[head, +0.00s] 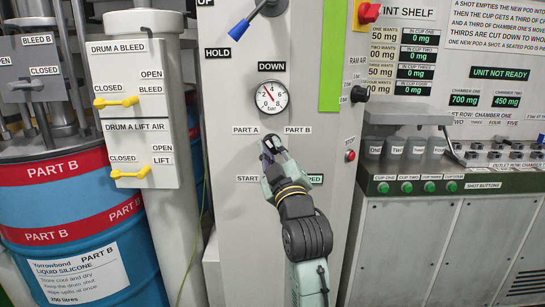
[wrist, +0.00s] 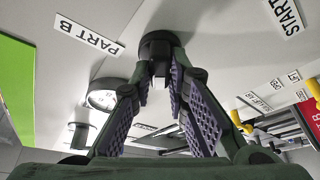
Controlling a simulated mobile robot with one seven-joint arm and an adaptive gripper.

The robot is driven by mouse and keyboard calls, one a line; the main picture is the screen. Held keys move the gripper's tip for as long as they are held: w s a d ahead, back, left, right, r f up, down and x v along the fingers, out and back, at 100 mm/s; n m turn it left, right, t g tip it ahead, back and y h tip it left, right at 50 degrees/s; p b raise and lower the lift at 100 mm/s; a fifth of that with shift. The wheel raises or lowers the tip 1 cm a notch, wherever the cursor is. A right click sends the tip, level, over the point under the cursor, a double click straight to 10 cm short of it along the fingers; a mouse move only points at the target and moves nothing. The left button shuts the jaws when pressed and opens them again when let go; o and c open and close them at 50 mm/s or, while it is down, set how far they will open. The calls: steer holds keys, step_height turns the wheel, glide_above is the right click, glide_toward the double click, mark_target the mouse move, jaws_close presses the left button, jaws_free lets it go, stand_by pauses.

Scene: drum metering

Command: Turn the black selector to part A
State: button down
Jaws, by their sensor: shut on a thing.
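The black selector (wrist: 157,43) is a round dark knob on the grey panel, seen at the top middle of the wrist view. My gripper (wrist: 160,68) has both fingertips closed together on it. In the head view my gripper (head: 269,147) reaches the panel below and between the PART A label (head: 246,130) and the PART B label (head: 298,130), and it mostly covers the selector. The PART B label also shows in the wrist view (wrist: 90,39).
A pressure gauge (head: 271,97) sits above the selector. A START label (head: 247,178) is below left, and a green label below right is partly covered by my arm. A red button (head: 350,156) and black knob (head: 359,94) are to the right.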

steer(key=shift+d+r+n+g+y+b, duration=0.15)
steer(key=shift+n+g+y+b, duration=0.2)
steer(key=shift+n, duration=0.75)
steer(key=c, duration=1.8)
jaws_free()
steer(key=shift+o, duration=1.2)
steer(key=shift+w, duration=0.15)
steer(key=v, duration=1.2)
